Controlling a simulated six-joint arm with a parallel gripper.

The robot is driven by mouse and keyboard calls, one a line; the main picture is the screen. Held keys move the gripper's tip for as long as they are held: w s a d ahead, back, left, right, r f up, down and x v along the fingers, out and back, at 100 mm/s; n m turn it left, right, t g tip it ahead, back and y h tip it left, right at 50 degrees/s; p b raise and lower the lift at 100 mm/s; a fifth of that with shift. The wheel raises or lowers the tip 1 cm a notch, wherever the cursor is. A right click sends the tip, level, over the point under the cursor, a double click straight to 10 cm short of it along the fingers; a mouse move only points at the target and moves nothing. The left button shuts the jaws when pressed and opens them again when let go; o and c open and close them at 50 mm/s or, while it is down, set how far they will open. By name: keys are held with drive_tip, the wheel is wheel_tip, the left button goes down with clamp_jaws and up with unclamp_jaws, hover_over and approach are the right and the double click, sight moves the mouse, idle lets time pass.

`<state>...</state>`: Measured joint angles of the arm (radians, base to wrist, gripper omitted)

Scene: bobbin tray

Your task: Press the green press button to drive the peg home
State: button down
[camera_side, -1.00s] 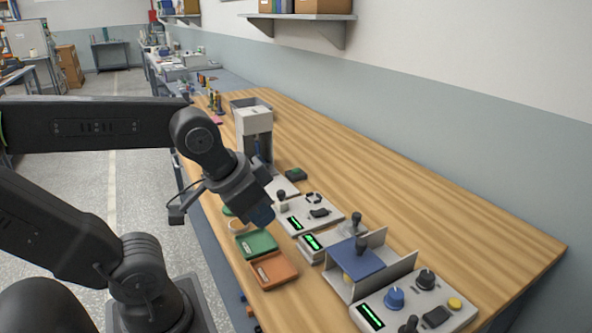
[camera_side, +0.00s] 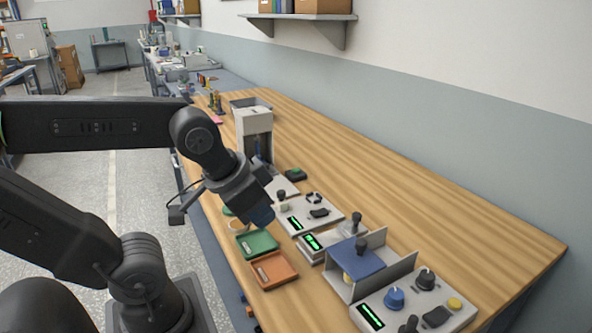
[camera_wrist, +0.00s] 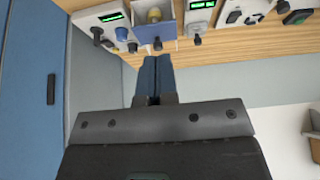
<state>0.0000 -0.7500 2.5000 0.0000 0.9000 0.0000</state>
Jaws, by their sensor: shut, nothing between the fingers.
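The green press button (camera_side: 295,174) sits on a small dark box on the bench, just right of the base of the pale press (camera_side: 254,122). A green-topped dark block at the upper right of the wrist view (camera_wrist: 297,17) looks like the same button. The press opening is shadowed, and I cannot make out the peg. My gripper (camera_side: 263,216) has blue fingers, shut and empty, held above the bench nearer the camera than the button. In the wrist view the shut fingers (camera_wrist: 154,72) point up the picture, apart from the button.
Control boxes with green displays (camera_side: 309,213) and upright knobs stand right of my gripper. A blue-topped fixture (camera_side: 355,258) and a knobbed console (camera_side: 372,316) are nearer. Green (camera_side: 257,243) and orange (camera_side: 273,270) trays lie at the bench's front. The bench behind the boxes (camera_side: 400,190) is clear.

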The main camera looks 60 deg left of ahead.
idle(0.3)
drive_tip(key=w+a+r+n, duration=0.1)
drive_tip(key=w+a+n, duration=0.3)
drive_tip(key=w, duration=0.3)
drive_tip(key=w+a+r+n+t+h, duration=0.1)
drive_tip(key=w+a+n, duration=0.4)
drive_tip(key=w, duration=0.3)
drive_tip(key=w+a+r+n, duration=0.2)
drive_tip(key=w+a+n, duration=0.2)
drive_tip(key=w, duration=0.3)
drive_tip(key=n+t+y, duration=0.2)
drive_tip(key=n+t, duration=0.1)
drive_tip(key=n, duration=1.2)
hover_over(296, 170)
wheel_tip(296, 170, down, 12)
drive_tip(key=shift+f, duration=4.35)
drive_tip(key=shift+f, duration=0.1)
